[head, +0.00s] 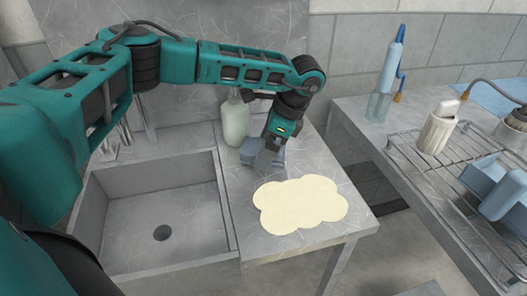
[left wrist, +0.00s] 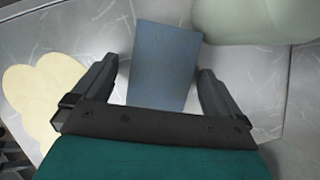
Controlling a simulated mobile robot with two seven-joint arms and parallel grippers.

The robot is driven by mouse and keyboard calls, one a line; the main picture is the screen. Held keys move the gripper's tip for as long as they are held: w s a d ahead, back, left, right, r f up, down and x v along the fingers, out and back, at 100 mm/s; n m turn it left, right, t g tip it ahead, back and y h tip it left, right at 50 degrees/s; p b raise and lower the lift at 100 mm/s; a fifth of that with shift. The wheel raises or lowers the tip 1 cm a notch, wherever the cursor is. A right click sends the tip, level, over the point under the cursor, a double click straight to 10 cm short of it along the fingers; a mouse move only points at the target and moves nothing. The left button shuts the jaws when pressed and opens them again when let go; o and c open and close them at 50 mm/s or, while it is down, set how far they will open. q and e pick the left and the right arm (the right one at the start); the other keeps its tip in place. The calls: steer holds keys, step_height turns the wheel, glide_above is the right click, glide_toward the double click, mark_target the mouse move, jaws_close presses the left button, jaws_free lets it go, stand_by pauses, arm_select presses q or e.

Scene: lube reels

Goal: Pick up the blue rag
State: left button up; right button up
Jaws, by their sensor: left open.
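The blue rag (head: 249,153) is a small grey-blue piece on the metal counter beside the sink, partly hidden by my gripper in the head view. In the left wrist view the rag (left wrist: 162,65) shows as a plain blue four-sided shape. My left gripper (head: 266,160) points down at the rag. Its two fingers (left wrist: 157,74) are open, one on each side of the rag, with gaps visible between them and its edges. My right gripper is not in view.
A pale green bottle (head: 235,122) stands close to the rag. A cream scalloped mat (head: 300,204) lies in front, bare. The sink basin (head: 165,205) is at left. Across a gap, the right table holds a wire rack (head: 452,210), a white cup (head: 437,133) and blue bins (head: 504,194).

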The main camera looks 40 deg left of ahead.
arm_select(q)
steer(key=shift+f, duration=0.2)
stand_by(0.4)
steer(key=c, duration=1.1)
